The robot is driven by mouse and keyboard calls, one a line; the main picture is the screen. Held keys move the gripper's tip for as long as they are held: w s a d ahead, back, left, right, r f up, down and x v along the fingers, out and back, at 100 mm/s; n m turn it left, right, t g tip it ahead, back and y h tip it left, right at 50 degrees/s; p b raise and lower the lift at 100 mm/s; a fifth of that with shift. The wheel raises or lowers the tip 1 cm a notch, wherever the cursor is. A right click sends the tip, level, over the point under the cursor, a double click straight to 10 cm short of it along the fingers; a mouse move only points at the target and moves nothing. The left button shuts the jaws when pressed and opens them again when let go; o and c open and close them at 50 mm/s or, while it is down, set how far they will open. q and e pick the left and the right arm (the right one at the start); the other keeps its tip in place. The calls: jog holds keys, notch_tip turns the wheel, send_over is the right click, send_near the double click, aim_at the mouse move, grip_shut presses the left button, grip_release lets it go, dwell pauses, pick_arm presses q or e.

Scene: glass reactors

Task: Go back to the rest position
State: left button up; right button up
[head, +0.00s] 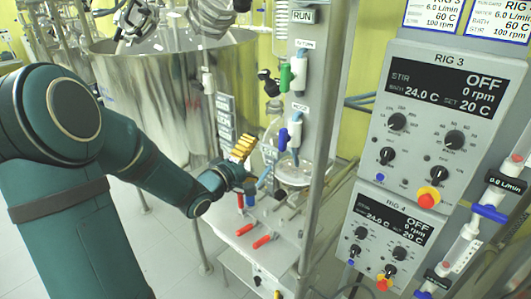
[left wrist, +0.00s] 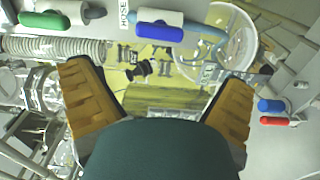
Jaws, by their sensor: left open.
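My left arm comes in from the left in the head view. My left gripper (head: 243,150) has yellow-brown finger pads and is held beside the panel with the valves, above the red-handled valves. In the left wrist view my left gripper (left wrist: 158,76) shows its two ribbed pads wide apart, with nothing between them. Valves and glassware show past the fingers. My right gripper is not in view.
A large steel vessel (head: 160,85) stands behind my left arm. Green valve (head: 285,77), blue valve (head: 283,139), red handles (head: 263,241) and a round glass flask (head: 300,170) are close to the gripper. An upright post and the RIG 3 control box (head: 455,70) stand to the right.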

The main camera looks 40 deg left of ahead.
pick_arm(q)
jog(key=d+f+m+g, duration=0.2)
jog(key=d+f+g, duration=0.3)
jog(key=f, duration=0.7)
jog(key=d+f+m+g, duration=0.3)
jog(key=d+f, duration=0.3)
jog(key=f, duration=0.7)
jog(key=s+d+f+m+g+h, duration=0.1)
jog(key=s+d+f+m+g, duration=0.35)
jog(key=s+d+f, duration=0.45)
jog(key=s+d+f+m+g+h, duration=0.2)
jog(key=s+d+f+m+g, duration=0.35)
jog(key=s, duration=0.55)
jog(key=w+d+r+t+b, duration=0.1)
jog(key=w+d+t+b, duration=0.1)
jog(key=w, duration=0.4)
jog(key=shift+w+d+b, duration=0.3)
jog(key=shift+d+b, duration=0.15)
jog(key=shift+d, duration=0.25)
